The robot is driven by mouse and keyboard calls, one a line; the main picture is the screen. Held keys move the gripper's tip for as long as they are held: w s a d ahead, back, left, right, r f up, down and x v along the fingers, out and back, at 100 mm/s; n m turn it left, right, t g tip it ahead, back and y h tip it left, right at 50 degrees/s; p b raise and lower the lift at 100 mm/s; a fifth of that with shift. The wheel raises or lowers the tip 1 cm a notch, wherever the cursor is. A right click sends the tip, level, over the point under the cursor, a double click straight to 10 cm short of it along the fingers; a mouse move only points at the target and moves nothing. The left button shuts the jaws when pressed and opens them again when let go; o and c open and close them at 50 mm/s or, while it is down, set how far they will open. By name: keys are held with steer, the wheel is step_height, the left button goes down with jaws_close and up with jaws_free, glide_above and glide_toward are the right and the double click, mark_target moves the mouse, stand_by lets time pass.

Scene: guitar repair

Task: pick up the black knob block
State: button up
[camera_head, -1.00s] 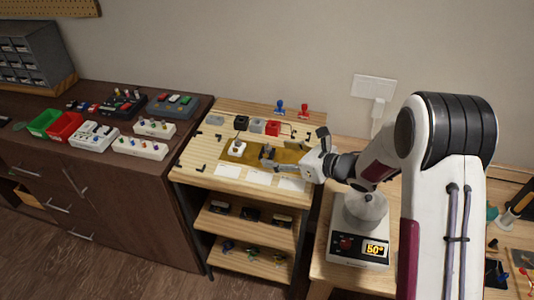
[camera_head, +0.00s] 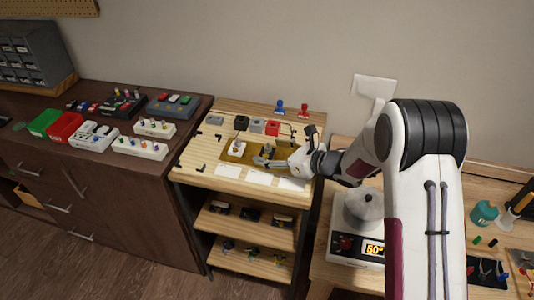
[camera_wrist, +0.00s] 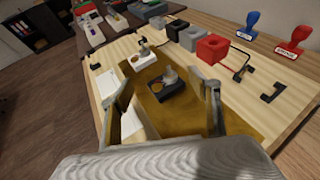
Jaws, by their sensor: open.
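The black knob block (camera_wrist: 167,87) sits on the brown mat (camera_wrist: 185,118), a dark base with a grey knob standing up on top. In the head view the block (camera_head: 267,149) shows just behind the fingers, small and partly hidden. My gripper (camera_wrist: 168,97) is open, with one finger on each side of the block in the wrist view. Nothing is held. In the head view my gripper (camera_head: 264,160) is low over the mat; whether a finger touches the block I cannot tell.
A white knob block (camera_wrist: 140,57) stands close by, beyond the black one. A red block (camera_wrist: 212,48) and grey and black blocks line the back, with blue (camera_wrist: 249,25) and red (camera_wrist: 294,42) stamps behind. White cards (camera_head: 258,177) lie along the front.

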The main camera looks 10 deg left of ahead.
mark_target(265, 152)
steer(key=shift+x, duration=1.75)
steer(key=shift+w+d, duration=0.15)
steer(key=shift+f, duration=0.1)
steer(key=c, duration=1.2)
